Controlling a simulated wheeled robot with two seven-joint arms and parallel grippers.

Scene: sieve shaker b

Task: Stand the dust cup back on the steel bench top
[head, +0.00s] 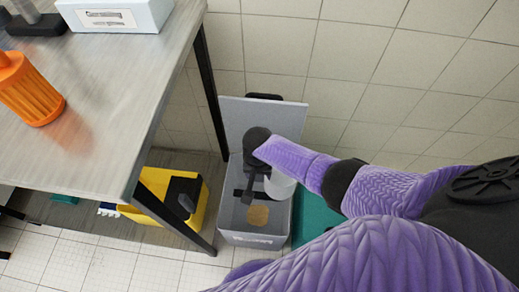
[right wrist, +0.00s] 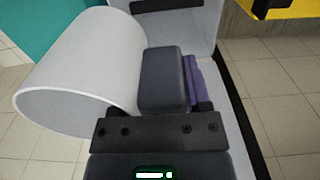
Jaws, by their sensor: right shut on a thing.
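The dust cup, a plain whitish cylinder (head: 281,187), is in my right gripper (head: 262,176), over the grey bin. In the right wrist view the cup (right wrist: 85,75) fills the left side, with its round rim toward the lower left. My right gripper (right wrist: 168,82) is shut on the cup's wall; a dark finger block lies against its side. The cup's inside is mostly hidden, and I cannot tell its exact tilt. The steel bench top (head: 130,85) is at the left of the head view, apart from the cup. My left gripper is not in view.
The open grey bin (head: 232,238) stands on the floor with a brown patch (head: 258,215) inside. An orange ribbed container (head: 28,90) and a labelled pale box (head: 115,15) occupy the bench top, with bare room between. A yellow case (head: 155,185) is below the bench.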

